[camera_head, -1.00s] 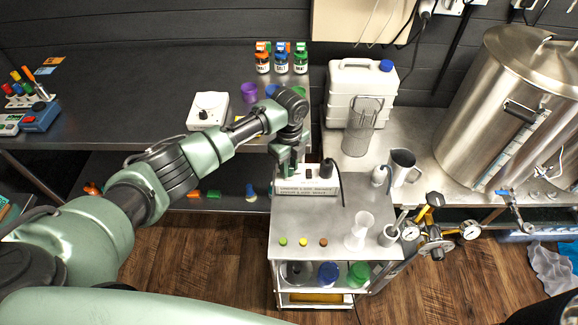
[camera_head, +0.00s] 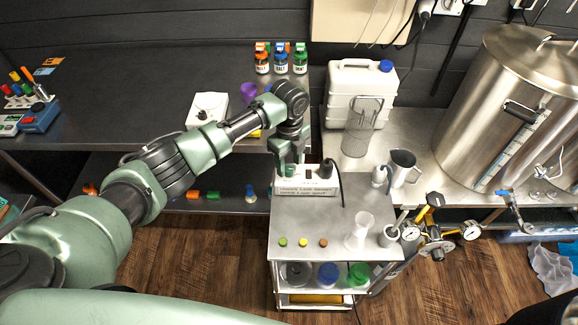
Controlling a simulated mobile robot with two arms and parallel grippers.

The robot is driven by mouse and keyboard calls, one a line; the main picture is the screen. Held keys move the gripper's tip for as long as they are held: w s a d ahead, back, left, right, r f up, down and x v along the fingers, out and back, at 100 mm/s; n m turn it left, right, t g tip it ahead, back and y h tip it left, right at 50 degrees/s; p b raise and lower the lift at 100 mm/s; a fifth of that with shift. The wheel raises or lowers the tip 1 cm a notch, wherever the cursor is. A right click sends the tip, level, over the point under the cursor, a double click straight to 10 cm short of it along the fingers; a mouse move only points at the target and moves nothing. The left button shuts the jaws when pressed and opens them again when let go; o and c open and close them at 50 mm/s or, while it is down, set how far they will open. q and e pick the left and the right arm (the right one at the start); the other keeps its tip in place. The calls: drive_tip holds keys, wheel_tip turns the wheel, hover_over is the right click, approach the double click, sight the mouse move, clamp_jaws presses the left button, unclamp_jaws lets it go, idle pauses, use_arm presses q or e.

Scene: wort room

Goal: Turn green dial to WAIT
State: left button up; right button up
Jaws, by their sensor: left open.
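My left gripper (camera_head: 289,172) points down at the left part of a white box (camera_head: 308,186) with dark lettering on its front, at the back of the metal cart (camera_head: 340,222). The gripper is open; its fingers partly hide the box's left end, and I cannot tell whether they touch it. A black plug with a cable stands at the box's right end. A small round green piece (camera_head: 283,242) is on the cart's front left, beside a yellow (camera_head: 303,242) and an orange one (camera_head: 323,243). I cannot tell whether the green piece is the dial, and no WAIT mark is readable. My right gripper is not in view.
A measuring cylinder (camera_head: 361,232) and a small metal cup (camera_head: 388,237) stand on the cart's right. The cart top's middle is clear.

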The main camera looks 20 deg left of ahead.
sight(289, 169)
use_arm(q)
wheel_tip(289, 169, up, 6)
drive_tip(key=shift+b, duration=0.55)
